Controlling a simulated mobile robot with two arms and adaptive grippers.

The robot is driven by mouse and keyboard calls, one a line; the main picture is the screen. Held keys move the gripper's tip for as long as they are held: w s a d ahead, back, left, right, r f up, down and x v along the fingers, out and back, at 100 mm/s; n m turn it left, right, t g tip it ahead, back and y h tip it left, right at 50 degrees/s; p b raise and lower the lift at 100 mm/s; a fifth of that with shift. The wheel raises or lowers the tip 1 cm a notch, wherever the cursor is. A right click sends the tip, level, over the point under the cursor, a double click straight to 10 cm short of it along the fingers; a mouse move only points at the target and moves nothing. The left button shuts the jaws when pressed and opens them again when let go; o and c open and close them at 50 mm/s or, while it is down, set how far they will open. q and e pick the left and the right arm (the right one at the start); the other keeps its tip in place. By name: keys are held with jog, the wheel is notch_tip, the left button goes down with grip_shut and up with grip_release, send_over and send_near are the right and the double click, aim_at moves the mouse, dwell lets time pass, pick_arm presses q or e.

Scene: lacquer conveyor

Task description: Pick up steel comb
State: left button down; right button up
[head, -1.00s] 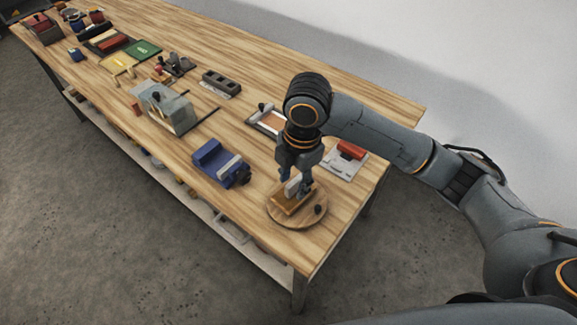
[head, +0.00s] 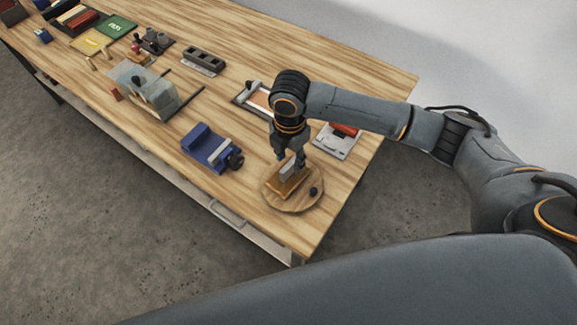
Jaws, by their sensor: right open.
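My right gripper (head: 293,165) points down over a round wooden board (head: 303,202) near the table's right end. A wooden block (head: 290,187) lies on the board, below the fingers. A pale grey piece (head: 287,169) stands on or just above the block, at the fingertips. It may be the steel comb, but it is too small and too covered by the fingers to tell. The right gripper is open, with its fingers close around or beside the pale piece. I cannot tell whether they touch it. My left gripper is not in view.
A small black knob (head: 313,191) is on the board. A blue vise-like tool (head: 207,149) lies to the left. A white plate with a red part (head: 340,138) and a framed tray (head: 254,98) lie behind. The front table edge is close.

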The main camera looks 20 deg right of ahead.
aim_at(290, 164)
notch_tip(290, 164, down, 2)
jog(key=shift+s+f+p, duration=0.15)
jog(key=shift+f+p, duration=0.05)
jog(key=shift+p, duration=0.15)
jog(key=shift+f, duration=0.55)
jog(key=c, duration=0.7)
grip_shut()
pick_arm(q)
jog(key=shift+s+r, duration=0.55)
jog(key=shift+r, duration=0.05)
